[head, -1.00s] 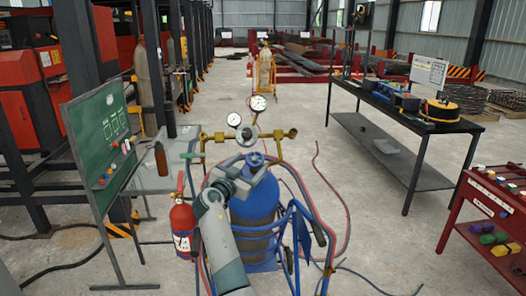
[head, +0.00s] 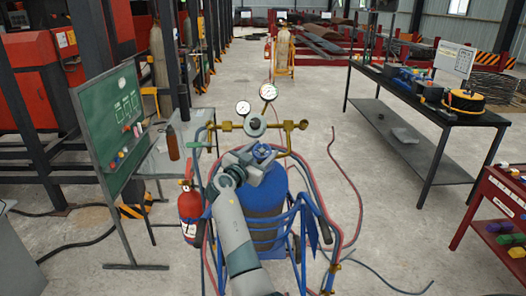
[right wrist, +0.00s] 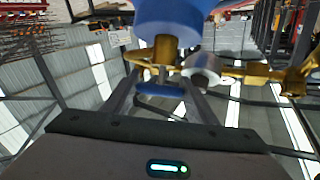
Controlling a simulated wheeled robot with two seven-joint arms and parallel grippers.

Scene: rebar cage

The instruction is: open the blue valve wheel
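The blue valve wheel (head: 263,151) sits on top of the blue gas cylinder (head: 262,198), in front of the brass manifold with round gauges. My right gripper (head: 267,163) is at the wheel, and its fingers partly hide the wheel's near side. In the right wrist view, the wheel (right wrist: 160,90) lies between the two spread fingers (right wrist: 160,95), below the brass valve stem (right wrist: 165,50). The fingers are apart, one on each side of the wheel; I cannot tell whether they touch it. My left gripper is not in view.
A red fire extinguisher (head: 190,212) stands left of the cylinder. A green chalkboard (head: 112,120) stands farther left. Red and blue hoses (head: 356,190) loop around the cylinder's right side. A black workbench (head: 420,125) and a red cart (head: 495,215) stand at the right, with clear floor between.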

